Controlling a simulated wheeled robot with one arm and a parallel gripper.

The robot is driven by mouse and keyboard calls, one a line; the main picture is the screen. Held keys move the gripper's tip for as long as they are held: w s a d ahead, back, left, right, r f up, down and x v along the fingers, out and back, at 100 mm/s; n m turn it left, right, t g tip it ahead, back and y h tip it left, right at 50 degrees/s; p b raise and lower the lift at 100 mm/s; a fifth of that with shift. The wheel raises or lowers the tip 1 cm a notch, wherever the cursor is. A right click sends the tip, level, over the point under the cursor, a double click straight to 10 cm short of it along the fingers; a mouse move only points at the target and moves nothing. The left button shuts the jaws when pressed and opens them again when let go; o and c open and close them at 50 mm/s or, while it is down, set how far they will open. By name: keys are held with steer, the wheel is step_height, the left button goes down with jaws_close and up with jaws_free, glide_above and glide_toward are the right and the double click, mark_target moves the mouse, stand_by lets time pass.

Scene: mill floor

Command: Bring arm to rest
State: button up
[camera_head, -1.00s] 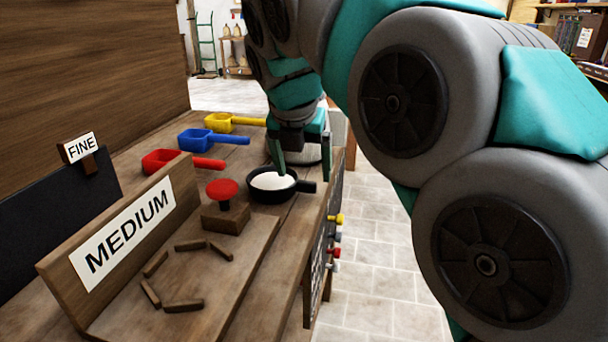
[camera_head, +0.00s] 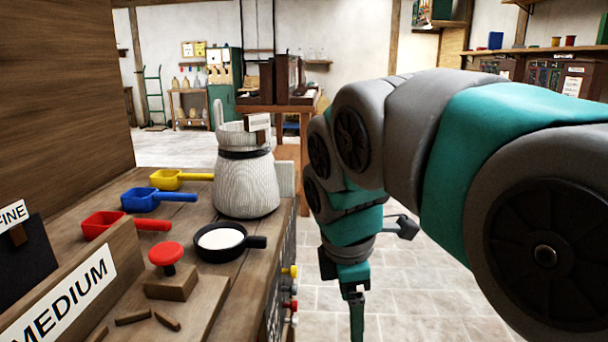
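My gripper (camera_head: 356,300) hangs pointing down over the tiled floor, to the right of the workbench. It is clear of the bench and its things. It is seen edge-on, so I cannot tell how far its fingers are apart; no held object shows. My arm is folded at the right of the view, with its upper links close to the camera.
On the bench (camera_head: 225,300) stand a black pan (camera_head: 222,238) of white powder, a ribbed grey-white vessel (camera_head: 246,180), red (camera_head: 105,222), blue (camera_head: 145,199) and yellow (camera_head: 170,179) scoops, and a red-knobbed block (camera_head: 170,283). Pegs (camera_head: 291,290) jut from the bench side. Floor (camera_head: 400,305) is open.

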steer(key=s+d+f+m+g, duration=0.1)
steer(key=s+d+f+m, duration=0.1)
steer(key=s+f+m, duration=0.3)
steer(key=s+d+f+m+g, duration=0.1)
steer(key=s+d+f+m, duration=0.2)
steer(key=s+f+m, duration=0.2)
steer(key=s+d+f+m+g+y, duration=0.1)
steer(key=s+d+f+m, duration=0.2)
steer(key=s+f+m, duration=0.2)
steer(key=s+m, duration=0.3)
steer(key=s, duration=0.1)
steer(key=shift+m, duration=0.4)
steer(key=shift+s, duration=0.1)
